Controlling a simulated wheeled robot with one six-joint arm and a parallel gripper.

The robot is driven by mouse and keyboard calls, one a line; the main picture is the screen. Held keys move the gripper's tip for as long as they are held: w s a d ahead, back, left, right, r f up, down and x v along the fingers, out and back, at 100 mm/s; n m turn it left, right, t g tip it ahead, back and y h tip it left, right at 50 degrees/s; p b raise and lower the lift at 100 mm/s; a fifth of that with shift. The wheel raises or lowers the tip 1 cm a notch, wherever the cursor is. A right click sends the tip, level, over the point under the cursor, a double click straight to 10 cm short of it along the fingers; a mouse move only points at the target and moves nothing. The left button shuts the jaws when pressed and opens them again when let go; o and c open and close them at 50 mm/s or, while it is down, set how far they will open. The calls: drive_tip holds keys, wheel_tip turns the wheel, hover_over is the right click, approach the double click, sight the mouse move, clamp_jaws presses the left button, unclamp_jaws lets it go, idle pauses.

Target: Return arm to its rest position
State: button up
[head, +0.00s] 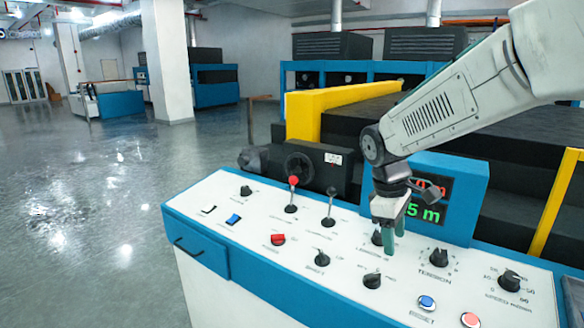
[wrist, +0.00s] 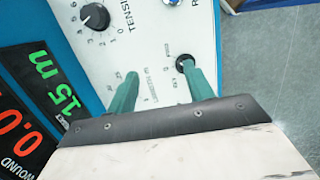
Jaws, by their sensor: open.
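My grey-white arm (head: 450,100) reaches in from the upper right over the control panel (head: 340,262). My gripper (head: 393,242) points down above the panel, in front of the display. In the wrist view its two green fingers (wrist: 163,88) stand apart with nothing between them; panel lettering shows in the gap. A black knob (wrist: 184,62) appears beside the tip of the right finger; whether they touch cannot be told. In the head view the gripper partly hides a black knob (head: 377,238).
The display (head: 432,190) shows green and red digits, partly covered by my gripper. The tension knob (head: 439,258), speed knob (head: 509,281), a red-topped lever (head: 292,195) and a black lever (head: 330,206) rise from the panel. A yellow guard (head: 325,108) stands behind. Open floor (head: 80,200) lies left.

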drive_tip(key=s+d+r+m+y, duration=0.1)
drive_tip(key=s+m, duration=0.4)
drive_tip(key=s, duration=0.8)
drive_tip(key=s+d+r+m+t+y, duration=0.1)
drive_tip(key=s+d+r+m, duration=0.2)
drive_tip(key=s, duration=1.1)
drive_tip(key=shift+s+m+t, duration=0.2)
drive_tip(key=shift+m+t, duration=0.1)
drive_tip(key=shift+m, duration=0.9)
drive_tip(key=shift+d, duration=0.1)
